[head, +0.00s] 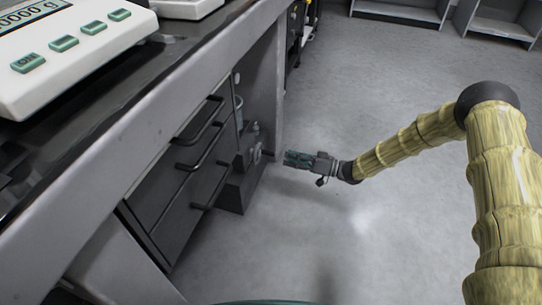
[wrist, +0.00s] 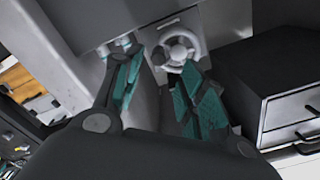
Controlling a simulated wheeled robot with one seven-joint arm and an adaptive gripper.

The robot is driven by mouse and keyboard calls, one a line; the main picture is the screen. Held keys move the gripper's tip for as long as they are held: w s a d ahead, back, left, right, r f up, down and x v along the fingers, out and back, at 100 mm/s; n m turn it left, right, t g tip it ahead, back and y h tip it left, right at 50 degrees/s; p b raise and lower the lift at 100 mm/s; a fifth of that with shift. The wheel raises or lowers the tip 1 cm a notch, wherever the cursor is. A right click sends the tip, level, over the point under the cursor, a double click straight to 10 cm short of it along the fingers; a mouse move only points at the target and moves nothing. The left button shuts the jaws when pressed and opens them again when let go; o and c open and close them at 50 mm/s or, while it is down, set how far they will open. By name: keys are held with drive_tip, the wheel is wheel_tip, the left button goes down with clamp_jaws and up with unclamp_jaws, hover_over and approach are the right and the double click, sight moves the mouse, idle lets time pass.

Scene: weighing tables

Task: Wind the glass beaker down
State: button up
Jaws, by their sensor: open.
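A pale handwheel (wrist: 180,48) with a round rim and a hub faces my gripper in the wrist view. It also shows small in the head view (head: 257,153), on a dark stand (head: 232,190) beside the drawers. A pale glass-like vessel, perhaps the beaker (head: 238,112), shows partly above it, mostly hidden by the drawer unit. My gripper (head: 290,158) is open and empty, with teal finger pads. In the wrist view my gripper (wrist: 158,66) has its fingers spread towards the wheel, the right fingertip close to the rim. I cannot tell if they touch.
A drawer unit (head: 178,180) with dark protruding handles stands left of the wheel under the grey bench (head: 150,92). A scale (head: 75,50) with green buttons sits on the bench. Shelves (head: 400,12) stand at the back. The grey floor (head: 290,230) is clear.

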sight(271, 152)
drive_tip(key=b+x, duration=0.1)
drive_tip(key=x, duration=0.1)
drive_tip(key=b+x, duration=0.1)
drive_tip(key=x, duration=0.2)
drive_tip(key=b+x, duration=0.1)
drive_tip(key=x, duration=0.2)
drive_tip(key=shift+w+a+b, duration=0.1)
drive_tip(key=shift+w+b, duration=0.2)
drive_tip(key=shift+w, duration=0.05)
clamp_jaws()
drive_tip(key=shift+a, duration=0.3)
drive_tip(key=shift+d, duration=0.15)
drive_tip(key=shift+d+r, duration=0.1)
drive_tip(key=shift+r, duration=0.05)
